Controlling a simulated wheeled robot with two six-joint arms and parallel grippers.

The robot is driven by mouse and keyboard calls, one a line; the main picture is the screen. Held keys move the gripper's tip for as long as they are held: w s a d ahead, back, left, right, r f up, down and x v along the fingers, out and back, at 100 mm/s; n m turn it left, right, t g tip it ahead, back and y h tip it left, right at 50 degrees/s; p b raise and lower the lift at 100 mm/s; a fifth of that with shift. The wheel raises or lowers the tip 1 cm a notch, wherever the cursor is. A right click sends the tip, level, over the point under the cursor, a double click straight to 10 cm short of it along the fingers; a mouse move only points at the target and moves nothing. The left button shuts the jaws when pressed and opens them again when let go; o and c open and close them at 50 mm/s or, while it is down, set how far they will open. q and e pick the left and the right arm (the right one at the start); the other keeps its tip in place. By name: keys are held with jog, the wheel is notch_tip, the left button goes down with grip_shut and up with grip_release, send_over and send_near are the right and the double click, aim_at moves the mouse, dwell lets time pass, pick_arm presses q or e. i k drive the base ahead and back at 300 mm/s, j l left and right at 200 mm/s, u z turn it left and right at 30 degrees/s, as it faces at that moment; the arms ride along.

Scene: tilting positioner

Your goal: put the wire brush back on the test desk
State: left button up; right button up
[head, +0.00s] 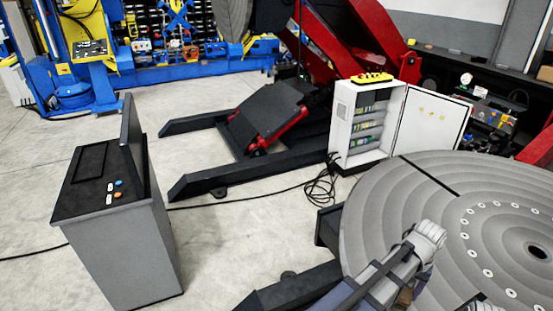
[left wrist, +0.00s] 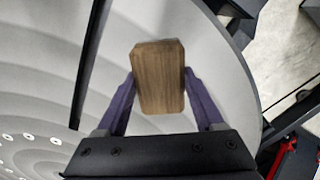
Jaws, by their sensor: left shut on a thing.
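The wire brush shows in the left wrist view as a brown wooden block (left wrist: 159,78) between the two purple fingers of my left gripper (left wrist: 160,92). The gripper is shut on it, above the large grey round table. Its bristles do not show. In the head view my left arm's grey links reach over the near part of that table, and the brush is mostly hidden there. A grey cabinet with a black top, a dark upright screen and small buttons, which looks like the test desk (head: 130,250), stands at the left, well away from the gripper. My right gripper does not show.
The ribbed grey round table (head: 375,215) of the positioner fills the lower right. A white open control box (head: 345,120) stands behind it, with a yellow pendant (head: 371,77) on top. Black cables (head: 320,187) lie on the floor.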

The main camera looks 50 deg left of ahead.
aim_at(81, 199)
jog(key=j+u, duration=1.15)
jog(key=i+j+u, duration=0.15)
jog(key=j+u, duration=0.25)
jog(key=i+j, duration=0.15)
jog(key=j, duration=0.25)
jog(key=i+j+u, duration=0.1)
jog(key=j, duration=0.3)
jog(key=i+j, duration=0.25)
jog(key=i+j+u, duration=0.1)
jog(key=j, duration=0.4)
jog(key=i+j, duration=0.25)
jog(key=i+j+u, duration=0.1)
jog(key=j, duration=0.35)
jog(key=i, duration=0.1)
